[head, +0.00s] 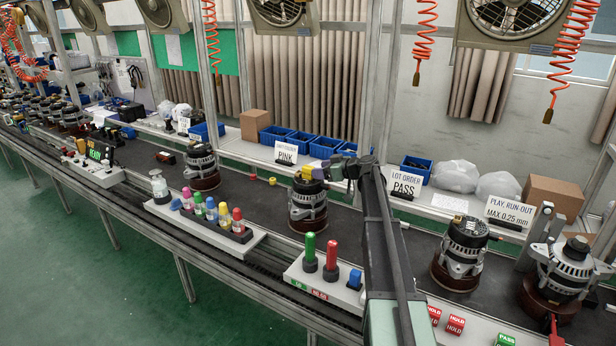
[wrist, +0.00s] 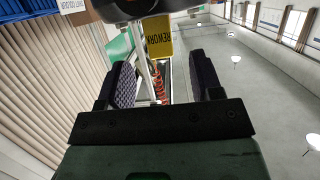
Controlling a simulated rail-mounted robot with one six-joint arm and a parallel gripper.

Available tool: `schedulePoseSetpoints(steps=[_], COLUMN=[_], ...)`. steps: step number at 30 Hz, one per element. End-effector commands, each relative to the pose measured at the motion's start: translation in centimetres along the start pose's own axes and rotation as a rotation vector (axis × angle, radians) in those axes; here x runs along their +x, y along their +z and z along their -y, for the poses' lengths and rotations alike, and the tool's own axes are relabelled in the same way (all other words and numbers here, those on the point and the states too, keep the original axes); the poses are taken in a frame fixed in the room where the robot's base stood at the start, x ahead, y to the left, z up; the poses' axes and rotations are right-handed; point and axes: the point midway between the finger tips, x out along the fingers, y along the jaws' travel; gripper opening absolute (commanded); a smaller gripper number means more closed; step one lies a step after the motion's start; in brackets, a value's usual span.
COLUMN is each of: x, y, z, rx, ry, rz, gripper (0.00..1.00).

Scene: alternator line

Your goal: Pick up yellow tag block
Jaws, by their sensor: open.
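A yellow tag block marked REWORK (wrist: 159,37) shows in the wrist view, with its lettering turned on its side. It lies in line with the gap between the two dark fingers of my gripper (wrist: 165,72), just past their tips. The fingers are apart and no contact shows. In the head view, my gripper (head: 336,170) is at the top of the middle alternator (head: 307,203). A yellow patch (head: 318,173) shows beside it there, partly hidden.
Alternators stand along the dark conveyor, including one to the left (head: 202,165) and one to the right (head: 461,255). Coloured pegs (head: 211,210) and red and green posts (head: 331,255) stand on the front ledge. Blue bins (head: 325,147) and sign cards line the back shelf.

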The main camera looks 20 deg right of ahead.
Motion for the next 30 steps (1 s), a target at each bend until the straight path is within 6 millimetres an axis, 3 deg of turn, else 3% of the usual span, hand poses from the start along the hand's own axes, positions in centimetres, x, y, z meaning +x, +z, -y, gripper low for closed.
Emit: schedulePoseSetpoints(steps=[7,14,21,30], x=[1.6,5.7,5.9,5.9], y=[0.1,0.1,-0.2,-0.2], z=[0.0,0.0,0.1,0.1], rx=[0.0,0.001,0.001,0.001], ry=[-0.001,-0.001,0.001,0.0], rz=[0.001,0.001,0.001,0.001], gripper=[0.6,0.6,0.58,0.12])
